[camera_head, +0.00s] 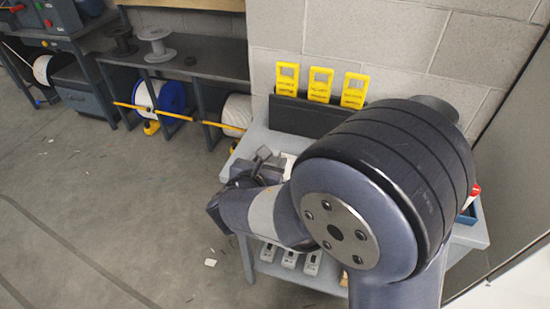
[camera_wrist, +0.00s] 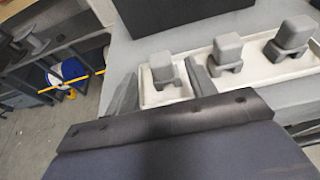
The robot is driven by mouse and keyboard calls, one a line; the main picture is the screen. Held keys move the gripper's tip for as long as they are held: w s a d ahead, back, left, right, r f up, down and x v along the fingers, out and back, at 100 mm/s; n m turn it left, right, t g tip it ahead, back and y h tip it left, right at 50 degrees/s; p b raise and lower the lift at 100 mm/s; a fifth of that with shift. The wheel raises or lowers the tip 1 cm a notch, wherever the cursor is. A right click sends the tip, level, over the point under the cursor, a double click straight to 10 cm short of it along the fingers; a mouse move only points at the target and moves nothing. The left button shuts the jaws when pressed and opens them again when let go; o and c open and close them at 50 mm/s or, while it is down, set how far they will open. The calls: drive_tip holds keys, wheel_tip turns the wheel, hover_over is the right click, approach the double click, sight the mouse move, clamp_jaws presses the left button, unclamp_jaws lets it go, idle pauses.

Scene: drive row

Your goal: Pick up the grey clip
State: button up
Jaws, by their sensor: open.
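Several grey clips stand in a row in a shallow white tray (camera_wrist: 256,73) in the wrist view: a left clip (camera_wrist: 162,66), a middle clip (camera_wrist: 228,48) and a right clip (camera_wrist: 289,36). Each has a blocky top above a wider, notched base. My gripper (camera_wrist: 161,80) is open, with one finger on each side of the left clip in the picture. I cannot tell whether the fingers touch it or how far below it lies. In the head view my gripper (camera_head: 262,168) is over the grey bench, and my arm hides most of the tray and the clips.
Yellow tags (camera_head: 319,85) stand in a black holder (camera_head: 300,115) at the bench's back, against a block wall. Several pale devices (camera_head: 290,259) lie on the lower shelf. A blue bin (camera_head: 467,215) is at right. A rack with spools (camera_head: 171,97) stands left; floor there is open.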

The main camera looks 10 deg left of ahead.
sight(273, 164)
drive_tip(key=shift+x, duration=1.55)
drive_tip(key=shift+d+r, duration=0.1)
drive_tip(key=shift+c, duration=0.2)
drive_tip(key=c, duration=1)
